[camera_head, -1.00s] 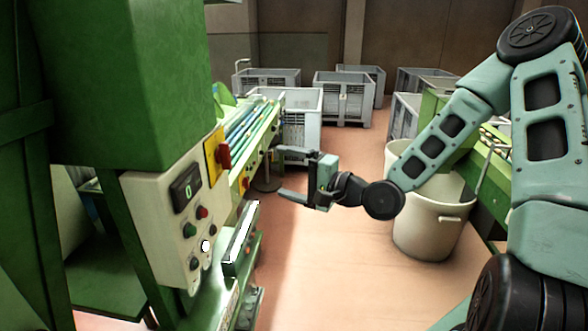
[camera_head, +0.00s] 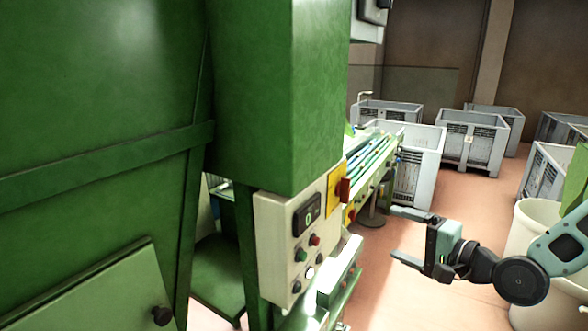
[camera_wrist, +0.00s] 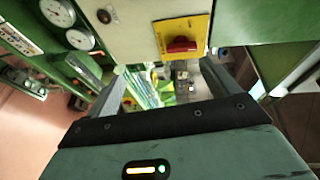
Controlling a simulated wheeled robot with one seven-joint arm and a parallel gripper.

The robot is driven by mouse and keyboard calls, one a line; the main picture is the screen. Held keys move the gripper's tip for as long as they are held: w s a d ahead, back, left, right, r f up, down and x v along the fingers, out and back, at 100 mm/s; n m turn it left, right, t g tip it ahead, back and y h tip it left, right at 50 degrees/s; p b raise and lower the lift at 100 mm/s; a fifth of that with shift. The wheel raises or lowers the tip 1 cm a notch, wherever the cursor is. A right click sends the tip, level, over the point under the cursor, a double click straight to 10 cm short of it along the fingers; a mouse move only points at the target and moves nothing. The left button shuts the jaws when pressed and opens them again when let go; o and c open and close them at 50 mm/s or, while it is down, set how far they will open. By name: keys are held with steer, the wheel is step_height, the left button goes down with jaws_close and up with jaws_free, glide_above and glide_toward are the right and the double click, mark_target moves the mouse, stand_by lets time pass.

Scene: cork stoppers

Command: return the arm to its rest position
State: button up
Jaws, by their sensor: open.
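My gripper (camera_head: 408,236) is in the lower right of the head view. Its two fingers point left and stand apart, with nothing between them. My arm reaches in from the right edge, and its upper links are out of the picture. The gripper hangs in front of the green machine's conveyor, to the right of the cream control panel (camera_head: 277,236). In the wrist view, the open fingers frame part of the machine, and a red switch on a yellow plate (camera_wrist: 182,40) shows just above them.
The tall green machine (camera_head: 270,90) fills the left side. Several grey crates (camera_head: 472,138) stand at the back right. A white bin (camera_head: 535,215) is beside my arm at the right edge. Open reddish floor (camera_head: 460,195) lies between the conveyor and the crates.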

steer(key=s+a+f+n+g+h+b, duration=0.2)
steer(key=s+a+f+n+g, duration=0.2)
steer(key=f+n, duration=0.15)
steer(key=s+a+f+n+g+h+b, duration=0.25)
steer(key=s+a+f+n+g, duration=0.2)
steer(key=f, duration=0.25)
steer(key=s+a+r+n+g+h+b, duration=0.1)
steer(key=s+a+n+g+h+b, duration=0.1)
steer(key=s, duration=0.7)
steer(key=s+a+r+n+g+h+b, duration=0.1)
steer(key=s+a+n+g+h+b, duration=0.1)
steer(key=s+n, duration=0.4)
steer(key=s+g+b, duration=0.1)
steer(key=s+b, duration=0.1)
steer(key=s, duration=0.1)
steer(key=shift+s+a+r, duration=0.15)
steer(key=shift+s+r, duration=0.1)
steer(key=shift+r, duration=0.15)
steer(key=shift+h, duration=0.25)
steer(key=shift+c, duration=0.4)
